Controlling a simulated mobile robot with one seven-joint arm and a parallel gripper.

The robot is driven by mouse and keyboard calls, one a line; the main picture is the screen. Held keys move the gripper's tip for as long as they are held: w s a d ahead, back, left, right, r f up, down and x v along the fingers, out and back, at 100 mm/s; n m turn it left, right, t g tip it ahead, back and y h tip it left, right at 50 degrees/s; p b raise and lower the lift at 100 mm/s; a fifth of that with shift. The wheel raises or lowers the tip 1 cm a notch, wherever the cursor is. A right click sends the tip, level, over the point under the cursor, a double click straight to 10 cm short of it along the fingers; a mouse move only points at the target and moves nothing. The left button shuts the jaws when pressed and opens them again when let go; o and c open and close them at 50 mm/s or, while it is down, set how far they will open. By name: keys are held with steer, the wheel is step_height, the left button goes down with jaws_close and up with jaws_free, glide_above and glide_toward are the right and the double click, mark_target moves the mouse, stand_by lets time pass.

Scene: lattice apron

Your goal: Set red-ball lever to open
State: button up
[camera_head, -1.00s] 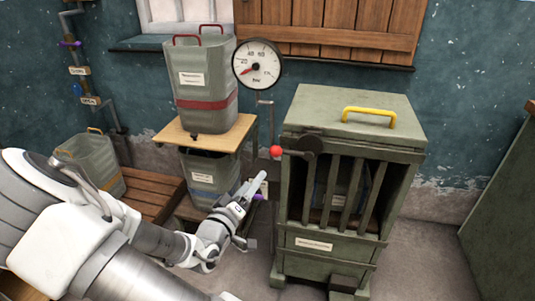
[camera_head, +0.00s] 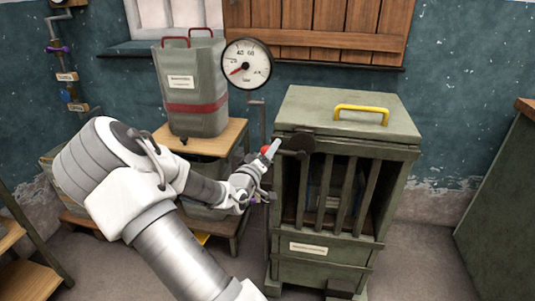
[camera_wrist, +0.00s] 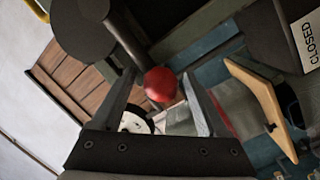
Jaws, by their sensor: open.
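The lever's red ball (camera_head: 265,150) sits at the left end of a dark arm. The arm's round dark hub (camera_head: 301,143) is on the upper front of a green slatted cabinet (camera_head: 320,262). My gripper (camera_head: 270,152) is at the ball and partly hides it in the head view. In the wrist view the red ball (camera_wrist: 160,84) lies between the two open fingers of my gripper (camera_wrist: 158,100). I cannot tell whether either finger touches it. A white label reading CLOSED (camera_wrist: 308,40) shows at the right edge of the wrist view.
A grey-green canister (camera_head: 194,100) with a red band stands on a wooden stand (camera_head: 225,136) to the left. The cabinet has a yellow top handle (camera_head: 361,112). Floor to the cabinet's right is clear.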

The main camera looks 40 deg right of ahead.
steer(key=shift+d, duration=0.1)
jaws_close()
stand_by(0.4)
stand_by(1.0)
